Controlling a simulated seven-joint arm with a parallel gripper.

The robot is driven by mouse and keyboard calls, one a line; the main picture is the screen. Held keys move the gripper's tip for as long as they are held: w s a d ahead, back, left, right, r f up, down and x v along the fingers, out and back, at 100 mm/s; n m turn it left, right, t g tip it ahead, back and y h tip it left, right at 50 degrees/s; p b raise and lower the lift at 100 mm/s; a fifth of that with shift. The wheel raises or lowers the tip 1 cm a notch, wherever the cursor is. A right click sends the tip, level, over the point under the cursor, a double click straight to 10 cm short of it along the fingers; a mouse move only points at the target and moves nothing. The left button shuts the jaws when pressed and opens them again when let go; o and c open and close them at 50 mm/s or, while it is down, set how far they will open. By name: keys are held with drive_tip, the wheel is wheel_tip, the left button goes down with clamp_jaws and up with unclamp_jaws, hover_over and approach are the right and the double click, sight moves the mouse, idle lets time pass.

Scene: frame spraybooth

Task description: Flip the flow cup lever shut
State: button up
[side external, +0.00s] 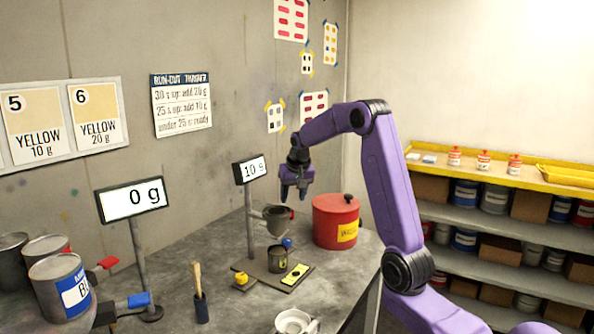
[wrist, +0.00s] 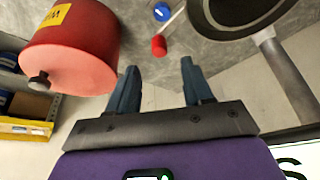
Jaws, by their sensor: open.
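The flow cup (side external: 277,219), a dark funnel-like cup, is held on a grey post under the "10 g" display. In the wrist view its dark round rim (wrist: 240,22) is cut off at the top right. A small red-ended piece (wrist: 158,46), which looks like the cup's lever, shows between and beyond my fingertips. A blue round piece with a white mark (wrist: 162,11) lies past it. I cannot tell the lever's position. My gripper (side external: 296,191) points down above and slightly right of the cup; its fingers in the wrist view (wrist: 160,76) are apart and empty.
A red lidded container (side external: 335,222) stands right of the cup. A white bowl (side external: 292,321) is in front.

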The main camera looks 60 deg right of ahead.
drive_tip(key=v, duration=1.1)
drive_tip(key=shift+w, duration=0.1)
drive_tip(key=s+a+f+n+g+y, duration=0.1)
drive_tip(key=s+a+f+n+y, duration=0.25)
drive_tip(key=a, duration=0.95)
drive_tip(key=s+a+f+n+h, duration=0.1)
drive_tip(key=s+a+f+n, duration=0.35)
drive_tip(key=a, duration=0.95)
drive_tip(key=s+a+f+n+g, duration=0.1)
drive_tip(key=s+n, duration=0.5)
drive_tip(key=s, duration=0.6)
drive_tip(key=s+a+f+n+g, duration=0.1)
drive_tip(key=s+a+f+n, duration=0.3)
drive_tip(key=s, duration=0.7)
drive_tip(key=shift+s+f+n+y, duration=0.25)
drive_tip(key=shift+s+n+y, duration=0.1)
drive_tip(key=shift+n, duration=0.85)
